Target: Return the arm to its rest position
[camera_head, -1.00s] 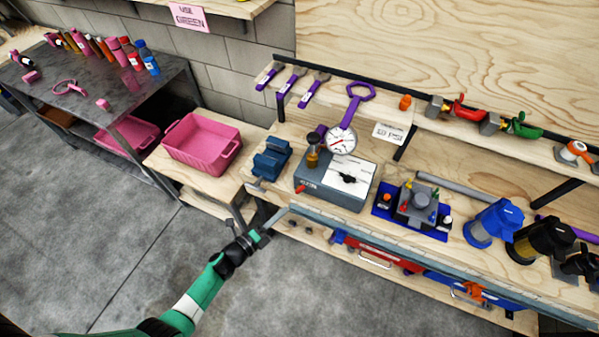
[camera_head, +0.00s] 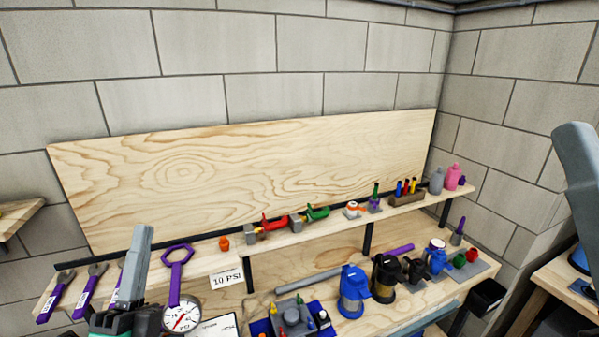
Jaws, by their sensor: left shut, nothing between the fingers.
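My left gripper (camera_head: 133,266) rises from the bottom left edge, its grey fingers together and pointing up, with nothing between them. Its green and black body shows below. It stands in front of the shelf's left end and hides part of the purple wrenches (camera_head: 90,290) there. The rest of the left arm is out of the picture. My right gripper is not in view.
The shelf (camera_head: 290,238) holds clamps and bottles; filter housings (camera_head: 354,291) stand on the bench below. A grey upright shape (camera_head: 580,160) fills the right edge. Space before the wooden backboard (camera_head: 280,170) is clear.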

